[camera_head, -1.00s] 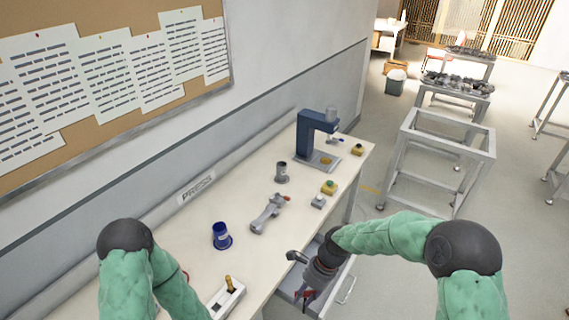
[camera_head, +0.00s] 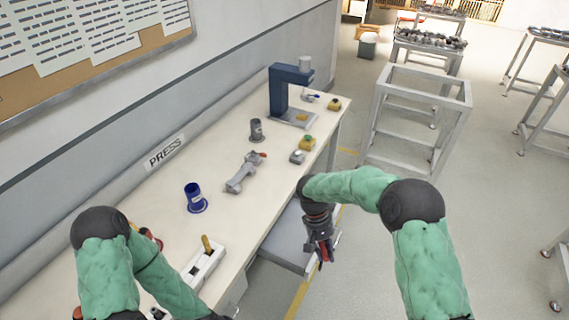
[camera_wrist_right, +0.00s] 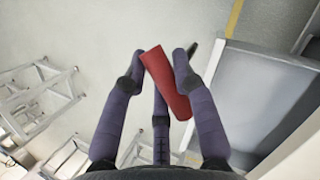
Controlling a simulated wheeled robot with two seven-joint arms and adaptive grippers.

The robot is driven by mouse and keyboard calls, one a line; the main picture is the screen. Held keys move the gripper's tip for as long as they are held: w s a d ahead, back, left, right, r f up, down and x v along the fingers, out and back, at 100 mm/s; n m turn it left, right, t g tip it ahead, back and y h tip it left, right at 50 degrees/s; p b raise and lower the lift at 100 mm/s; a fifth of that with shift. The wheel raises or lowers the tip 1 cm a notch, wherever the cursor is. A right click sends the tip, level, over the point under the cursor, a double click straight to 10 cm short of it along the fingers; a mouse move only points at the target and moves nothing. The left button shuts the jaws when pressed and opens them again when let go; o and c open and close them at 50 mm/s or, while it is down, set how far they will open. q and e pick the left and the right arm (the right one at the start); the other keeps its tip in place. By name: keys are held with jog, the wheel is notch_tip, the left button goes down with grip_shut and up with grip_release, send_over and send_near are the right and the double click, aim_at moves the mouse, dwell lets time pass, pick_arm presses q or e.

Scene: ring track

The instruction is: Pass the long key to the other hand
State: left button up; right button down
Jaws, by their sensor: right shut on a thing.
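The long key appears as a red, flat bar (camera_wrist_right: 168,82) in the right wrist view, slanting between the fingers of my right gripper (camera_wrist_right: 165,62). A dark piece shows beside the right finger; I cannot tell if it belongs to the key. In the head view my right gripper (camera_head: 322,252) points down beside the bench, with a bit of red at its fingers. It is shut on the key, clear of the bench top. My left arm comes in at the lower left, and its gripper is out of view below the picture's edge.
The bench (camera_head: 262,205) holds a blue cup (camera_head: 195,198), a grey clamp-like tool (camera_head: 242,175), a dark cylinder (camera_head: 256,131), a blue press (camera_head: 285,93) and a white block with a yellow handle (camera_head: 203,265). A grey drawer (camera_head: 285,243) stands open near my right gripper. A metal frame table (camera_head: 425,85) stands behind.

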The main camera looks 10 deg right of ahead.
pick_arm(q)
jog(key=shift+o, duration=0.7)
jog(key=w+d+r+m+t+y, duration=0.2)
jog(key=w+d+r+t, duration=0.35)
jog(key=w+r, duration=0.6)
jog(key=w+d+r+m+t, duration=0.1)
jog(key=w+d+r+t, duration=0.2)
jog(key=r, duration=0.5)
jog(key=w+d+r+t, duration=0.1)
jog(key=d+r+t, duration=0.2)
jog(key=r+t, duration=0.35)
jog(key=w+f+g, duration=0.2)
jog(key=w+f, duration=0.1)
jog(key=w, duration=0.7)
jog(key=shift+w+d+f+y, duration=0.15)
jog(key=shift+w+d+y, duration=0.1)
jog(key=shift+d+y, duration=0.2)
pick_arm(e)
jog(key=w+a+r+n+t+h, duration=0.1)
jog(key=w+a+r+n, duration=0.2)
jog(key=a, duration=0.5)
jog(key=w+a+r+n+t+h, duration=0.1)
jog(key=w+a+r+n, duration=0.3)
jog(key=w+a+r, duration=0.2)
notch_tip(320, 180, up, 2)
jog(key=shift+a+r, duration=0.15)
jog(key=shift+a, duration=0.7)
pick_arm(q)
grip_shut()
